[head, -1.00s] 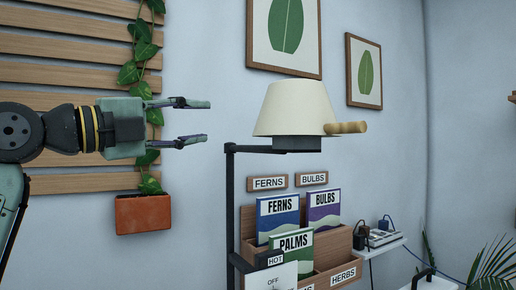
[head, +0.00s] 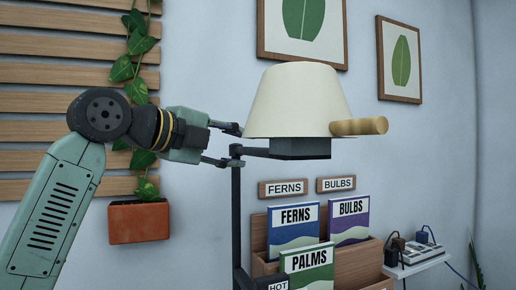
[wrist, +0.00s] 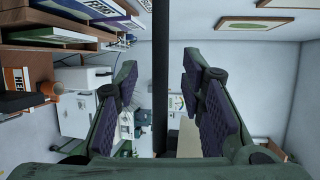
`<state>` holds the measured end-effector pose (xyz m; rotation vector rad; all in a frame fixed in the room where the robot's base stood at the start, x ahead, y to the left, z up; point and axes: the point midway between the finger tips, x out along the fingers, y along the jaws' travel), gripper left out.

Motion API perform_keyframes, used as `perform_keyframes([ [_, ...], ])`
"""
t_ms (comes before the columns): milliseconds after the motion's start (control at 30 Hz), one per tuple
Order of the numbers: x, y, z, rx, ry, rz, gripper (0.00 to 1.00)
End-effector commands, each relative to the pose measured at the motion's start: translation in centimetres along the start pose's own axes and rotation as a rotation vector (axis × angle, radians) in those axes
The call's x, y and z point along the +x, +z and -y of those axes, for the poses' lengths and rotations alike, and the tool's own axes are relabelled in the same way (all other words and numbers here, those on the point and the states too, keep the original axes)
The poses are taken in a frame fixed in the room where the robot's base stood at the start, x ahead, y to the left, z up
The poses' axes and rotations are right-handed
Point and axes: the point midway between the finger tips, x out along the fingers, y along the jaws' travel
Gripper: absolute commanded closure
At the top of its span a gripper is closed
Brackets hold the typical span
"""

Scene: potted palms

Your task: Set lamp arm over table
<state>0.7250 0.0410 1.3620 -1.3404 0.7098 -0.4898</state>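The lamp has a cream shade (head: 290,100) with a pale wooden handle (head: 360,126) on its right side. Its dark horizontal lamp arm (head: 256,152) joins a black upright post (head: 236,215) left of the shade. My gripper (head: 240,145) is open and empty at the left end of the lamp arm, one finger above the other. In the wrist view a dark bar (wrist: 160,80), seemingly the lamp arm, runs through the gap between the open fingers (wrist: 160,95). A gap shows on both sides of it. I cannot make out the table for certain.
Below the shade is a wooden rack (head: 350,262) with several booklets and label plates. A wall shelf (head: 420,264) with plugs is at right. A wooden slat panel (head: 60,75) and a terracotta planter (head: 139,222) are behind my arm.

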Motion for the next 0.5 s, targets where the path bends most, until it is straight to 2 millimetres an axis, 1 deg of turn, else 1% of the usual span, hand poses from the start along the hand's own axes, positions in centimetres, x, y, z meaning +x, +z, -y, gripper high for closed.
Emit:
perform_keyframes([
  [33,1.1,-0.1,0.3,0.001,0.001,-0.005,0.64],
  [200,3.9,-0.1,0.2,-0.001,0.0,-0.003,0.64],
  [333,5.3,-0.1,0.1,-0.001,-0.001,-0.002,0.64],
  [500,6.0,-0.1,0.0,0.0,-0.001,-0.002,0.64],
])
